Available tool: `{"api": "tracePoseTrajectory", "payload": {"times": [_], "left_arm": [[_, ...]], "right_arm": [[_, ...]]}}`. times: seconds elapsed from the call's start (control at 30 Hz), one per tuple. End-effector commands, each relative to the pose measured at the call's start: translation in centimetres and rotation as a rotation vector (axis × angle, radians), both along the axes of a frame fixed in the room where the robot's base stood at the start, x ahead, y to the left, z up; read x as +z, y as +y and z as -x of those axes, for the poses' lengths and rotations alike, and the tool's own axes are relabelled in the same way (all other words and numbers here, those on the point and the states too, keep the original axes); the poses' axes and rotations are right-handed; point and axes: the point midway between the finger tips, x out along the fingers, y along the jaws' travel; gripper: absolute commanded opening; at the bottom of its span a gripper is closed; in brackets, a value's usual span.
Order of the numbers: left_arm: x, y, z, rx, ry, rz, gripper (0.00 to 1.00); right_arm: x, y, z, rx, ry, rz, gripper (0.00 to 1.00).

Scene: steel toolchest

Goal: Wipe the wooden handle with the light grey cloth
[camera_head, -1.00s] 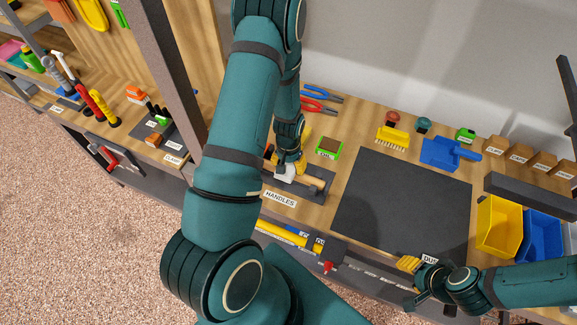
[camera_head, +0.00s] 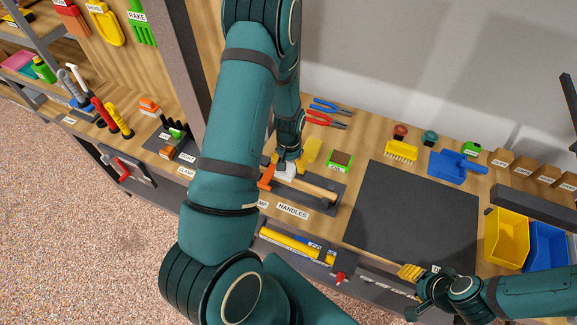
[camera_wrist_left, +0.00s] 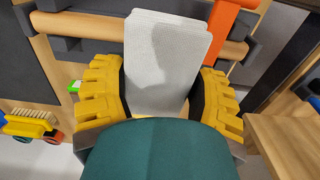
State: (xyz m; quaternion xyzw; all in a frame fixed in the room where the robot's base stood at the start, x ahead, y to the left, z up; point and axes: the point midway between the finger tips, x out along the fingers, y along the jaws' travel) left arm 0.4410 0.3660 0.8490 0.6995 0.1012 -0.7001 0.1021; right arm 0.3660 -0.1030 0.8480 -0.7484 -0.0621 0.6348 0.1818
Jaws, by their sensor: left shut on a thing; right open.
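My left gripper (camera_head: 289,160) is shut on the light grey cloth (camera_head: 286,171) at the handle's left part. In the left wrist view the cloth (camera_wrist_left: 165,60) stands between the yellow fingers of my left gripper (camera_wrist_left: 162,95) and covers the handle's middle; the handle (camera_wrist_left: 75,22) shows on both sides. Whether cloth and handle touch is unclear. My right gripper (camera_head: 425,290) is open at the bench's front edge.
An orange piece (camera_head: 266,178) stands at the handle's left end, also in the left wrist view (camera_wrist_left: 232,25). A green-edged block (camera_head: 340,160) is behind the handle. A large dark mat (camera_head: 410,215) to the right is bare.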

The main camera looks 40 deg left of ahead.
Motion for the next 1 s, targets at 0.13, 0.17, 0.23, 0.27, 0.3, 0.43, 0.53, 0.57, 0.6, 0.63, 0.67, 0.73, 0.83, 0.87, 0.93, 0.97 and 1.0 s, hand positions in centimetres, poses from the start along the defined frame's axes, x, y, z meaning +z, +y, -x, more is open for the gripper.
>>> {"api": "tracePoseTrajectory", "payload": {"times": [0.13, 0.17, 0.23, 0.27, 0.3, 0.43, 0.53, 0.57, 0.6, 0.63, 0.67, 0.73, 0.83, 0.87, 0.93, 0.97, 1.0], "left_arm": [[1.7, 0.1, -0.3, -0.001, -0.001, 0.000, 0.29], [1.9, 0.1, -0.4, -0.001, -0.001, 0.000, 0.29], [2.4, 0.1, -0.5, -0.001, -0.001, 0.000, 0.29], [2.5, 0.2, -0.5, -0.001, -0.001, 0.000, 0.29], [2.7, 0.2, -0.5, -0.001, -0.001, 0.000, 0.29], [2.7, 0.2, -0.6, -0.001, 0.000, 0.000, 0.29], [2.6, 0.2, -0.6, -0.001, 0.000, 0.000, 0.29], [2.6, 0.2, -0.6, -0.001, 0.000, 0.000, 0.29], [2.6, 0.2, -0.6, -0.001, 0.000, 0.000, 0.29], [2.6, 0.2, -0.6, -0.001, 0.000, 0.000, 0.29], [2.6, 0.2, -0.6, -0.001, 0.000, 0.000, 0.29], [2.6, 0.2, -0.6, -0.001, 0.000, 0.000, 0.29], [2.6, 0.2, -0.6, -0.001, 0.000, 0.000, 0.29], [2.6, 0.2, -0.6, -0.001, 0.000, 0.000, 0.29], [2.5, 0.4, -0.8, 0.001, -0.001, -0.001, 0.29], [2.3, 0.6, -1.0, 0.002, 0.000, -0.003, 0.29], [2.1, 1.0, -1.4, 0.004, 0.000, -0.005, 0.29]], "right_arm": [[1.3, -0.1, 0.0, -0.001, 0.000, -0.002, 0.47], [1.5, -0.1, 0.0, -0.001, 0.000, -0.002, 0.47], [1.8, -0.1, 0.0, -0.001, 0.000, -0.003, 0.47], [1.9, -0.1, 0.0, -0.001, 0.000, -0.003, 0.47], [2.0, -0.1, 0.0, 0.000, -0.001, -0.003, 0.47], [2.0, -0.1, 0.1, 0.000, -0.001, -0.003, 0.47], [1.9, -0.1, 0.1, -0.001, 0.000, -0.003, 0.47], [1.9, -0.1, 0.1, -0.001, 0.000, -0.003, 0.47], [1.9, -0.1, 0.1, -0.001, 0.000, -0.003, 0.47], [1.9, -0.1, 0.1, -0.001, 0.000, -0.003, 0.47], [1.9, -0.1, 0.1, -0.001, 0.000, -0.003, 0.47], [1.9, -0.1, 0.1, -0.001, 0.000, -0.003, 0.47], [1.9, -0.1, 0.1, -0.001, 0.000, -0.003, 0.47], [1.9, -0.1, 0.1, -0.001, 0.000, -0.003, 0.47], [1.7, -0.1, 0.1, 0.000, 0.001, -0.003, 0.47], [1.5, -0.1, 0.1, 0.000, 0.001, -0.003, 0.47], [1.2, -0.1, 0.1, 0.000, 0.002, -0.003, 0.47]]}}
